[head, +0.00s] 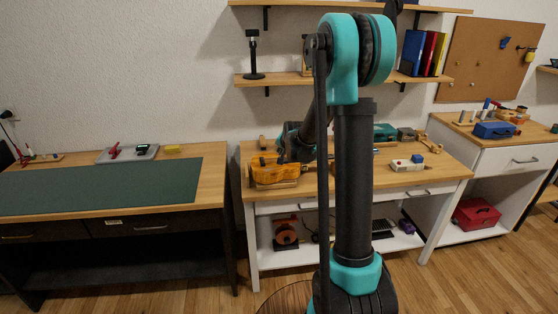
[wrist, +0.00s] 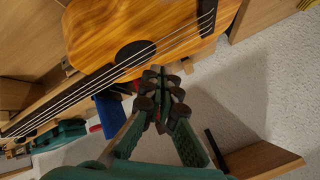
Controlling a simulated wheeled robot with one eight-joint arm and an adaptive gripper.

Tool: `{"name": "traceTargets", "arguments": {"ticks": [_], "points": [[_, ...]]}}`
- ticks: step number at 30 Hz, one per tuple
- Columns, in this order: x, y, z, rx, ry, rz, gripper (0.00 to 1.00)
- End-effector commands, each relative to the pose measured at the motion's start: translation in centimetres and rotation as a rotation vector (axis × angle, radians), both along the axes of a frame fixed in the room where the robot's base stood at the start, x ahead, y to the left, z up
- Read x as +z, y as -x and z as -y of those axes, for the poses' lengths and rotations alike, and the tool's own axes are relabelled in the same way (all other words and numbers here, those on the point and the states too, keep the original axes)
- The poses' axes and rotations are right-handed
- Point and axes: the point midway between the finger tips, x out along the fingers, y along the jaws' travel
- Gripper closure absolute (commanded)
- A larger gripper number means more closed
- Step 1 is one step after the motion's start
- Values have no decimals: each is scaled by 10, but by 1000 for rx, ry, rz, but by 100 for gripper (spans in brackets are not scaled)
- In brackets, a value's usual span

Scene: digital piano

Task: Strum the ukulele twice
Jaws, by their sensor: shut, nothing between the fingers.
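The ukulele (wrist: 110,22) has an orange wood-grained body, a dark round sound hole and pale strings running diagonally across the wrist view. In the head view the ukulele (head: 268,166) is at the left end of the middle workbench, partly hidden by my arm. My gripper (wrist: 164,78) is shut and empty. In the wrist view its fingertips are just below the sound hole, close to the strings. I cannot tell whether they touch the strings or the body.
The middle workbench (head: 430,175) also holds a white block with coloured pieces (head: 407,164) and green cases at the back. A desk with a green mat (head: 100,187) stands at left. Shelves (head: 285,79) hang on the wall above.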

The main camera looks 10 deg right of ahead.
Motion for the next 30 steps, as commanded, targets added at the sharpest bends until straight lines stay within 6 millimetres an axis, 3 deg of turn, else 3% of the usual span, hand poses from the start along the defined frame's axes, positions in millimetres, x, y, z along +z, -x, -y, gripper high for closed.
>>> {"name": "traceTargets", "arguments": {"ticks": [11, 30], "points": [[4, 0, 0, 0, 0, 0, 100], [51, 0, 0, 0, 0, 0, 100]]}}
